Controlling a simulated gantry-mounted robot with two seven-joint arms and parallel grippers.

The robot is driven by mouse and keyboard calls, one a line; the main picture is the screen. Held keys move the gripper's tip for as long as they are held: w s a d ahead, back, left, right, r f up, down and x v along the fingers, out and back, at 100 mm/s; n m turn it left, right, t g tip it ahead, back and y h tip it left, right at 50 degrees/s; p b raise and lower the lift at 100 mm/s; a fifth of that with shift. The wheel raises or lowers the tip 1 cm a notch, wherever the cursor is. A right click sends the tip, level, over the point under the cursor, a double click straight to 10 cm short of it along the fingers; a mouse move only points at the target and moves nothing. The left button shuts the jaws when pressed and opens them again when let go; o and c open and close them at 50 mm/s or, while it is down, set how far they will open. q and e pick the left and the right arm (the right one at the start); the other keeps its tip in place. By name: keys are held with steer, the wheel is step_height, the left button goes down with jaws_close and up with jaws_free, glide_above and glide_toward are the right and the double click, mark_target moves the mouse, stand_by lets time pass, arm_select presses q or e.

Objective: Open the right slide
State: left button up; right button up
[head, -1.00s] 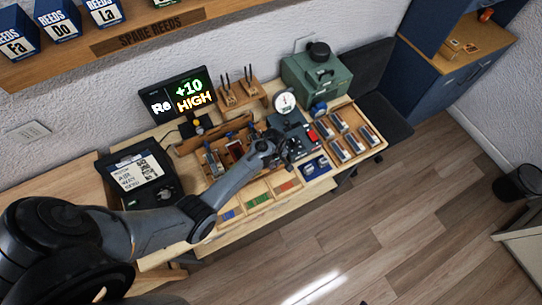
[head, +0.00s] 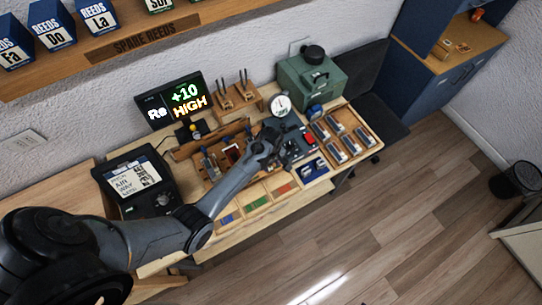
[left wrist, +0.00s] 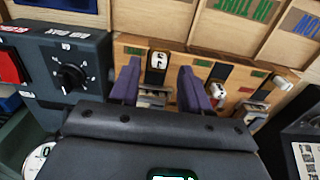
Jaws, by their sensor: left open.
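A wooden block with several slides (head: 232,152) sits mid-bench in the head view. My left gripper (head: 277,143) is over the block's right end and hides the slide there. In the left wrist view, which looks back from the other side, my left gripper (left wrist: 160,88) has its two purple fingers apart. A white-tipped slide (left wrist: 158,60) shows between them; I cannot tell whether they touch it. Another white-capped slide (left wrist: 216,91) is just outside the right finger, and a third (left wrist: 280,82) is farther right. My right gripper is not in view.
A grey control box with a knob (left wrist: 71,76) and red button stands close beside the left finger. A round gauge (head: 279,104), a green case (head: 316,80) and a monitor (head: 174,102) stand behind. A black device with a screen (head: 137,178) is at left. Coloured trays line the front.

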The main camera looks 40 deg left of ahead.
arm_select(q)
step_height(320, 180, up, 8)
steer(key=shift+f, duration=0.2)
steer(key=shift+f, duration=0.1)
stand_by(0.4)
